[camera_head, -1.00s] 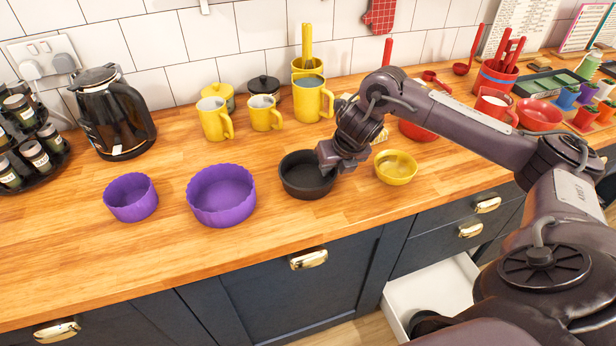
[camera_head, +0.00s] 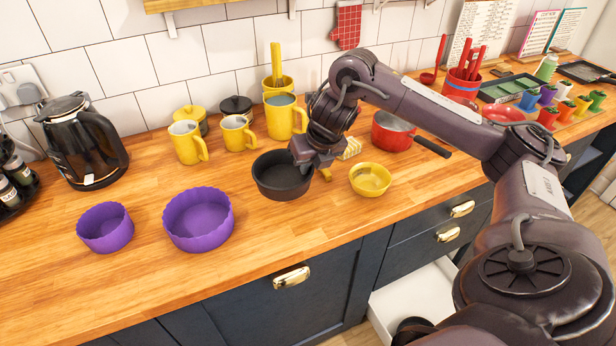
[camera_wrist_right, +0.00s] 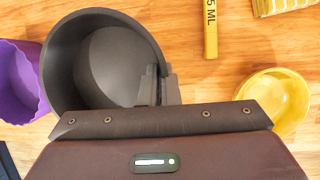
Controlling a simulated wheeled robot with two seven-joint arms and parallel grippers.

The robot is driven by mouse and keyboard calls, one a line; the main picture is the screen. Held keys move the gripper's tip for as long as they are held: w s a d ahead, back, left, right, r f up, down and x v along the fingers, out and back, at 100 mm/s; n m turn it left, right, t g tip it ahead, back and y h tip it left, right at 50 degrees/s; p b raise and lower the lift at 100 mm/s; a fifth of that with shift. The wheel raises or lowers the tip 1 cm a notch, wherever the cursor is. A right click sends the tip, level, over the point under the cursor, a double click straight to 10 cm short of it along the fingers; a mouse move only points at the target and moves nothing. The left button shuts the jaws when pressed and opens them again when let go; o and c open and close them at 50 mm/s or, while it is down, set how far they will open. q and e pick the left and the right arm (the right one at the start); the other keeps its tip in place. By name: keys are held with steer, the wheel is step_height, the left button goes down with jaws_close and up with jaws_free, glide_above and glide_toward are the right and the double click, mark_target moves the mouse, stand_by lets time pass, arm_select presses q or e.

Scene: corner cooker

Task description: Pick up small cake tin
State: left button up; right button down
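The small cake tin is a round, dark grey tin (camera_head: 278,182), in the middle of the head view between the larger purple tin and the yellow bowl. It looks level and slightly above the counter. My right gripper (camera_head: 303,165) is at its right side. In the right wrist view the fingers (camera_wrist_right: 158,88) straddle the wall of the tin (camera_wrist_right: 75,75), one inside and one outside, and look closed on it. The tin's interior looks empty. My left gripper is in neither view.
Two purple tins, the larger (camera_head: 198,232) and a smaller one (camera_head: 105,235), stand left. A yellow bowl (camera_head: 370,185) is close on the right, with a red pan (camera_head: 392,138) behind it. Yellow mugs (camera_head: 285,118) stand behind. The front counter (camera_head: 270,235) is clear; a drawer (camera_head: 415,300) is open below.

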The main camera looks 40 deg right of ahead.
step_height(320, 180, up, 14)
steer(key=p, duration=0.8)
steer(key=shift+p, duration=0.4)
steer(key=shift+a, duration=0.1)
